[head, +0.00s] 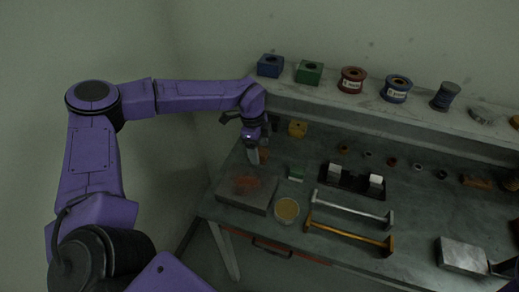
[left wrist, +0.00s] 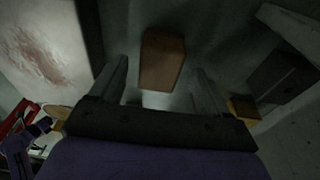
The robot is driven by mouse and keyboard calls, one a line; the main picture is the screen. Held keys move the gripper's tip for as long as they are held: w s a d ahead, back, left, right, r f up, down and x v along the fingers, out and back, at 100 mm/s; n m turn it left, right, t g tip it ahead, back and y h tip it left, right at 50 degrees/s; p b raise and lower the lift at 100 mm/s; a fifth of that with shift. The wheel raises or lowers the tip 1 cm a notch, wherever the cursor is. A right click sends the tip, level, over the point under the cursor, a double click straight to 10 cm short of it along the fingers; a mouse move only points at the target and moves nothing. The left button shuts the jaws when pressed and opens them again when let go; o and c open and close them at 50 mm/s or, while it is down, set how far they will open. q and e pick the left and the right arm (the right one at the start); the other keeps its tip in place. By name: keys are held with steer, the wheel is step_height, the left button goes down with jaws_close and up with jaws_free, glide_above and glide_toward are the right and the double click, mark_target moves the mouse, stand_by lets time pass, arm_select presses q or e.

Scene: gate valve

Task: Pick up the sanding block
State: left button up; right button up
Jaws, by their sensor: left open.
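A brown-orange block, which looks like the sanding block (left wrist: 162,60), lies on the bench in the left wrist view. It shows ahead of and between the two fingers of my left gripper (left wrist: 158,88), which are apart with nothing between their tips. In the head view the block (head: 263,154) is partly hidden behind my left gripper (head: 254,156), which points down over the back left of the bench. I cannot tell how high the fingertips are above the bench.
A yellow block (head: 298,128) stands behind. A shelf (head: 385,107) with spools runs along the back. Two long handles (head: 350,208) lie mid-bench.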

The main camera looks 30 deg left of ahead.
arm_select(q)
steer(key=shift+d+f, duration=0.1)
steer(key=shift+f, duration=0.45)
steer(key=shift+s+f, duration=0.1)
steer(key=shift+f, duration=0.2)
steer(key=c, duration=1.1)
arm_select(e)
steer(key=shift+s+r, duration=0.1)
steer(key=shift+r, duration=0.2)
arm_select(q)
steer(key=shift+o, duration=0.2)
steer(key=shift+r, duration=0.15)
arm_select(e)
steer(key=shift+a, duration=0.1)
